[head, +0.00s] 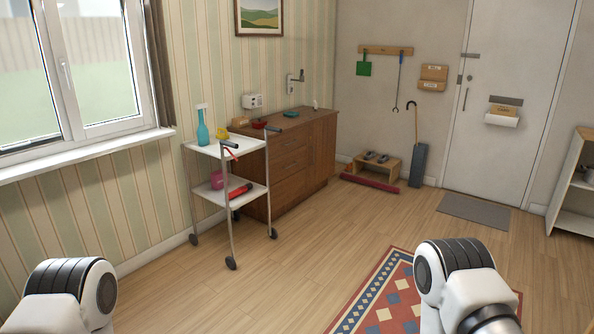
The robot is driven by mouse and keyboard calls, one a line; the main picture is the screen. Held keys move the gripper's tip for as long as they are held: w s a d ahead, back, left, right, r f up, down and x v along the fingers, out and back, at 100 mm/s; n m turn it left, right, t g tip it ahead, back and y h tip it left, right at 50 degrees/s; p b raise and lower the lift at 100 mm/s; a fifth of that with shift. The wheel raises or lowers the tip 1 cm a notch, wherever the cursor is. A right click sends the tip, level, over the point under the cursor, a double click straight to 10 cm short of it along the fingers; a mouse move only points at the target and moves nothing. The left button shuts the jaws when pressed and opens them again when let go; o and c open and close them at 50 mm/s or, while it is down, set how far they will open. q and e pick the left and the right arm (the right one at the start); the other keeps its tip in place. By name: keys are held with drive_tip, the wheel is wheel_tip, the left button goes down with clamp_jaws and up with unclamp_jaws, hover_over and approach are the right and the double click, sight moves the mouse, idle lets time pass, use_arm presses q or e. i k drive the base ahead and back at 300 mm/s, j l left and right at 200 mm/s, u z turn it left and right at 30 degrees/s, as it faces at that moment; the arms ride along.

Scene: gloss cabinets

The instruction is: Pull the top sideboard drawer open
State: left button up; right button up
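The wooden sideboard (318,156) stands against the striped wall, across the room from me. Its top drawer (289,144) is at the upper part of the front and looks shut. The drawers below it also look shut. The white trolley hides the sideboard's near end and part of its front. My left and right arms show only as white and black links at the bottom corners. Neither of my grippers is in view.
The white trolley (198,149) on wheels carries a blue spray bottle (202,130) and other items. A patterned rug (371,302) lies ahead on the right. The wooden floor between me and the sideboard is mostly clear. A low shoe bench (391,164) stands beyond.

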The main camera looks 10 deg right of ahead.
sight(280, 144)
drive_tip(key=i+l+z, duration=0.2)
drive_tip(key=i+z, duration=0.5)
drive_tip(key=i, duration=0.2)
drive_tip(key=i+z, duration=0.35)
drive_tip(key=i, duration=0.15)
drive_tip(key=i+j+u, duration=0.15)
drive_tip(key=i, duration=0.85)
drive_tip(key=i+u, duration=0.2)
drive_tip(key=i, duration=0.85)
drive_tip(key=i+l+u, duration=0.15)
drive_tip(key=i, duration=0.85)
drive_tip(key=i+u, duration=0.35)
drive_tip(key=i+l+u, duration=0.3)
drive_tip(key=i, duration=0.25)
drive_tip(key=i+l+u, duration=0.35)
drive_tip(key=i+j, duration=0.1)
drive_tip(key=i, duration=0.05)
